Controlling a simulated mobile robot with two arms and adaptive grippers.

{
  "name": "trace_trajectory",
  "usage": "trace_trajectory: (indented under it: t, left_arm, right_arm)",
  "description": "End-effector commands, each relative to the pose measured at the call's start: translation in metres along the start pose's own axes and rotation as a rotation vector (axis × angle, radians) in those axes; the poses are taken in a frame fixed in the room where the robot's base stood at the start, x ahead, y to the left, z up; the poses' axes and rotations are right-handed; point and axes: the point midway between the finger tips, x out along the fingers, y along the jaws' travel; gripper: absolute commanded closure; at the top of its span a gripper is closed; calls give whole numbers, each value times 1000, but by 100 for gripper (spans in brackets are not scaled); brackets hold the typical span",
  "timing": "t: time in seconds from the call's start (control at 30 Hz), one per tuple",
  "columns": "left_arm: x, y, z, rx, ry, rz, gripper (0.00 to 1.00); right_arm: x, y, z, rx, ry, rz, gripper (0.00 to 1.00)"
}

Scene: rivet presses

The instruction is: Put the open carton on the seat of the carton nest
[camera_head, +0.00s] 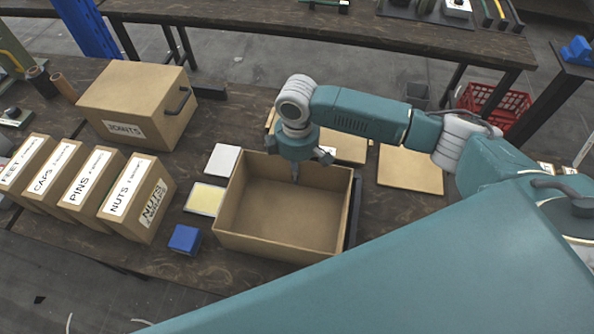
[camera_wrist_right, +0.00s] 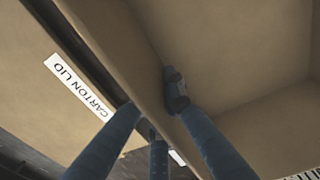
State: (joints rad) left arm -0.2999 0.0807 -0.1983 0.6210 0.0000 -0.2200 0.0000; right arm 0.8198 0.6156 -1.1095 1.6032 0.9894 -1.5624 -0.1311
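The open carton (camera_head: 265,240) is a brown, empty box without a top, at the middle of the table in the head view. My right gripper (camera_head: 296,172) is at its far wall. In the right wrist view the fingers (camera_wrist_right: 153,105) straddle that carton wall (camera_wrist_right: 145,70), one inside and the others outside, and look shut on it. A dark upright edge (camera_head: 354,210) stands close along the carton's right side; I cannot tell whether it belongs to the carton nest. The nest's seat is not clearly visible. My left gripper is not in view.
A large JOINTS box (camera_head: 150,108) and a row of labelled boxes (camera_head: 133,205) stand at left. A blue block (camera_head: 185,239) and pale pads (camera_head: 206,199) lie beside the carton. A flat cardboard piece (camera_head: 410,171) lies right. The wrist view shows a CARTON LID label (camera_wrist_right: 78,87).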

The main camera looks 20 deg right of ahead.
Motion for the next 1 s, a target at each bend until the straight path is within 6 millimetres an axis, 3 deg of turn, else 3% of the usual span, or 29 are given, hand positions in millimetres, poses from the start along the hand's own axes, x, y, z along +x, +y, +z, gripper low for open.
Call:
trace_trajectory:
  t: [0.03,0.1,0.47,0.57,1.0]
  left_arm:
    - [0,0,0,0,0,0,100]
    - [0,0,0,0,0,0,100]
    - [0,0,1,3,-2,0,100]
    - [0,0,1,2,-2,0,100]
    - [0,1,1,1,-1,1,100]
  right_arm:
    - [0,0,0,0,1,0,82]
    - [0,0,0,0,1,0,70]
    - [-4,0,0,0,0,1,70]
    - [-16,1,0,0,2,2,70]
    - [-103,0,-1,-1,2,2,70]
